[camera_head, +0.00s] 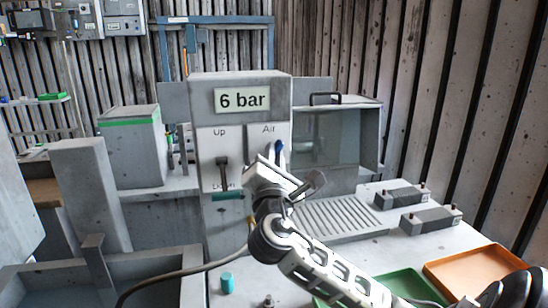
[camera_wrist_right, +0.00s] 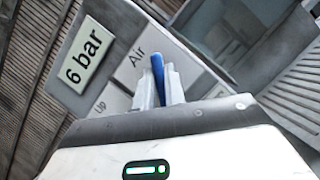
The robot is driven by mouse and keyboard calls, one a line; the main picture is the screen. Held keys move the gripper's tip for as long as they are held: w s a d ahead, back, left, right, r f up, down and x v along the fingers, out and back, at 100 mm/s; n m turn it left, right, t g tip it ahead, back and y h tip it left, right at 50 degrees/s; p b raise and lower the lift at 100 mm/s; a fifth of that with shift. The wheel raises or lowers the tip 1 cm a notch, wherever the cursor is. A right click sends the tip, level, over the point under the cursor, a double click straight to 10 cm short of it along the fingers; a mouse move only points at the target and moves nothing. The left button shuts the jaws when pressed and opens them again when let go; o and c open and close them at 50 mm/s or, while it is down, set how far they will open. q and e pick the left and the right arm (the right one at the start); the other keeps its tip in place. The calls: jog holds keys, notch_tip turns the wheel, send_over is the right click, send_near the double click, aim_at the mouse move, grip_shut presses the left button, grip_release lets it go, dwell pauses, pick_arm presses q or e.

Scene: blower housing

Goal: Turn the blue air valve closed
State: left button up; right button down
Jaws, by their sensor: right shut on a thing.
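The blue air valve (camera_head: 280,148) is a blue lever on the grey housing panel, under the word "Air" and below the "6 bar" sign (camera_head: 242,100). My right gripper (camera_head: 279,158) reaches up to it from below and is shut on the lever. In the right wrist view, the blue lever (camera_wrist_right: 158,78) stands between the two light fingers of my right gripper (camera_wrist_right: 159,88). The lever's lower part and pivot are hidden by the fingers and the gripper body. My left gripper does not show in the head view.
A dark lever (camera_head: 223,172) marked "Up" sits left of the valve. A clear-fronted box (camera_head: 336,140) stands right of the housing. Grey blocks (camera_head: 430,219), an orange tray (camera_head: 478,272) and a green tray (camera_head: 400,288) lie on the right. A cable (camera_head: 180,272) crosses the front left.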

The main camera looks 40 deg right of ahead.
jog(key=shift+m+g+y+p, duration=0.15)
jog(key=shift+m+g, duration=0.55)
jog(key=shift+m, duration=1.15)
jog(key=shift+m+g+y+p, duration=0.15)
jog(key=shift+m+g, duration=0.55)
jog(key=shift+m, duration=1.2)
jog(key=shift+m+g+p, duration=0.15)
jog(key=shift+m+g, duration=0.55)
jog(key=shift+m, duration=1.15)
jog(key=c, duration=1.5)
grip_release()
jog(key=shift+o, duration=0.2)
